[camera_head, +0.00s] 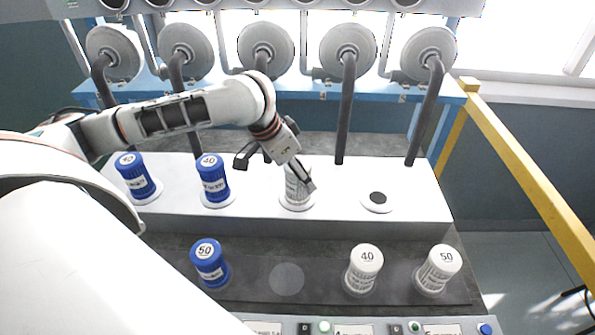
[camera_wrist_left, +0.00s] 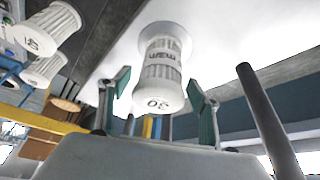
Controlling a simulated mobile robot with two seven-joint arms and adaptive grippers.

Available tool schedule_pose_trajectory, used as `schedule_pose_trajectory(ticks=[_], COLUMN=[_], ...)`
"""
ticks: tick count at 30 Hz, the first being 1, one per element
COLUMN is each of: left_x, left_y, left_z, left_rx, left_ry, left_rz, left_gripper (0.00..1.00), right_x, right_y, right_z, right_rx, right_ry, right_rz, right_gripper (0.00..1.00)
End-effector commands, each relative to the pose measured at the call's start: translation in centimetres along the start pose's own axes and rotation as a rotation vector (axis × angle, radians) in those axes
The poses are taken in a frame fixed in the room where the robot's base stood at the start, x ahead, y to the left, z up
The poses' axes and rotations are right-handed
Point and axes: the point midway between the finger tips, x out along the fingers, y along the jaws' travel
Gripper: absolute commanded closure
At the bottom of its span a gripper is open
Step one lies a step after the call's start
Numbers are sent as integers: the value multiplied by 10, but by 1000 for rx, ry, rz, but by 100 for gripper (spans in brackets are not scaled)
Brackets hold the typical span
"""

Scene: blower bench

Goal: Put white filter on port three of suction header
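A white filter (camera_head: 297,193) marked 30 stands upright on the third port from the left of the white suction header (camera_head: 340,213). It also shows in the left wrist view (camera_wrist_left: 160,75), its wide base against the white surface. My left gripper (camera_head: 275,172) is at the filter's upper part. In the left wrist view its fingers (camera_wrist_left: 159,84) are spread on both sides of the filter, with a gap visible at each side. In the head view the gripper hides the filter's top. My right gripper is not in view.
Blue filters (camera_head: 137,177) (camera_head: 213,178) stand on the first and second ports. The fourth port (camera_head: 377,198) is empty. A blue filter (camera_head: 209,262) and two white filters (camera_head: 363,268) (camera_head: 438,269) stand on the front ledge. Dark hoses rise behind; a yellow rail (camera_head: 530,185) runs at right.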

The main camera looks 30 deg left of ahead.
Motion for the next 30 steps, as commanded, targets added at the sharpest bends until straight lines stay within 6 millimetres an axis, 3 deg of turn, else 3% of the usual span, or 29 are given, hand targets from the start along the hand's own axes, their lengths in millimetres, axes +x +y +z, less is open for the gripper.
schedule_pose_trajectory(ticks=[5, 12, 21, 30], left_x=[-5, -50, -104, -123], left_y=[-1, -1, -1, 0], left_z=[-2, -3, -2, -1], left_rx=[0, 1, 1, 1], left_ry=[1, 4, 2, 1], left_rz=[-2, -4, -3, -1], left_gripper=[38, 38, 38, 38], right_x=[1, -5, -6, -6], right_y=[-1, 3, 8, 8], right_z=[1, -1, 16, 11], right_rx=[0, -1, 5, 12], right_ry=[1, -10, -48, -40], right_rz=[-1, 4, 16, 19], right_gripper=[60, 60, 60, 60])
